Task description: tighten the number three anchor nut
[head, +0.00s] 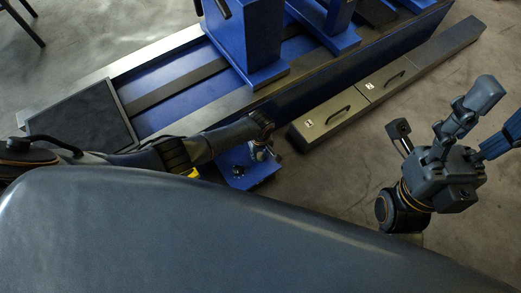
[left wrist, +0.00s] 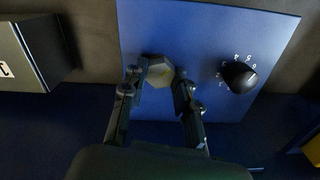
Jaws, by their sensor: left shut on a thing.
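The anchor nut (left wrist: 160,71) is a pale hexagonal nut on a blue plate (left wrist: 200,30) in the left wrist view. My left gripper (left wrist: 158,84) is shut on it, with one finger on each side. No number is readable on this nut. In the head view, my left gripper (head: 262,152) is low over the same blue plate (head: 248,178), and the nut is hidden there. My right arm hangs at the right of the head view, apart from the plate; whether its gripper (head: 470,112) is open or shut is unclear.
A black knob (left wrist: 240,77) with white marks around it sits right of the nut. Labelled grey boxes (head: 335,117) with handles lie along the long blue machine bed (head: 180,97). Blue stands (head: 250,45) rise from the bed. Floor between the boxes and my right arm is clear.

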